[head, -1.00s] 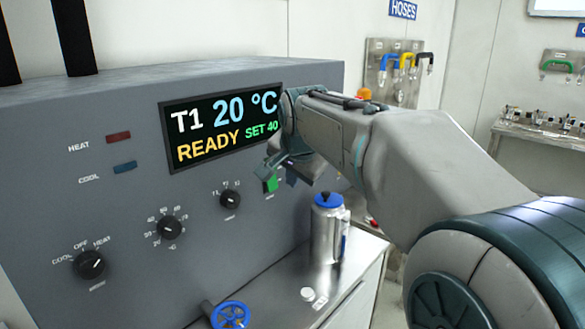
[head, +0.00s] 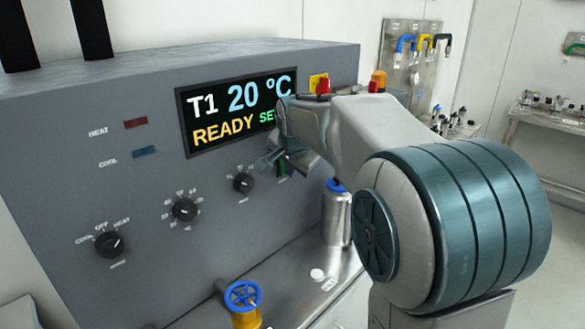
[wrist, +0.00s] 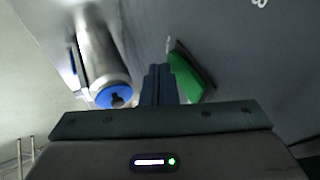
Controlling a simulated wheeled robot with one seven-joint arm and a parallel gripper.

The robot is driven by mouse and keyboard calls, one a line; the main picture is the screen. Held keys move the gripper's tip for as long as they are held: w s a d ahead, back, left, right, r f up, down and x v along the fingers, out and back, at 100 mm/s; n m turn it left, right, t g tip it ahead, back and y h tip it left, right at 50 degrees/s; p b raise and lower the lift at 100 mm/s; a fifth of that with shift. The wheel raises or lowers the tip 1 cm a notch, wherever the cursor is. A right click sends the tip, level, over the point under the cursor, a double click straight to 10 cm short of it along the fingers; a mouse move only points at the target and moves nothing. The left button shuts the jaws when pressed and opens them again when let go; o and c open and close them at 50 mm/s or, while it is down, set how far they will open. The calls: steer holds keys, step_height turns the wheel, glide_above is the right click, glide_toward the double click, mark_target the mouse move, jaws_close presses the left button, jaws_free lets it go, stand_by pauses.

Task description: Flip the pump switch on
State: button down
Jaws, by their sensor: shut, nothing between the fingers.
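The pump switch appears to be the green rocker on the grey panel, below the display. It shows in the wrist view as a green rocker (wrist: 188,78) in a dark frame, just right of my fingertips. In the head view only a sliver of green (head: 282,168) shows behind my gripper. My gripper (head: 272,160) is shut and empty, close to the panel; its closed fingers also show in the wrist view (wrist: 158,84). I cannot tell whether they touch the rocker. The switch's label is hidden.
A steel canister (head: 337,220) with a blue lid stands on the bench below my arm. A blue valve wheel (head: 242,295) is nearer. Black knobs (head: 184,209) and the display (head: 232,115) are on the panel left of my gripper.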

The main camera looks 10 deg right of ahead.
steer(key=shift+w+a+f+t+b, duration=0.1)
steer(key=shift+w+t+b, duration=0.15)
steer(key=shift+b, duration=0.45)
steer(key=shift+s+r+p, duration=0.1)
steer(key=shift+r+p, duration=0.45)
steer(key=shift+r, duration=0.3)
steer(key=s+d+r+b, duration=0.2)
steer(key=s+r, duration=0.4)
steer(key=s, duration=0.4)
steer(key=shift+s+d+r+b, duration=0.2)
steer(key=shift+s+d+b, duration=0.05)
steer(key=shift+d+b, duration=0.2)
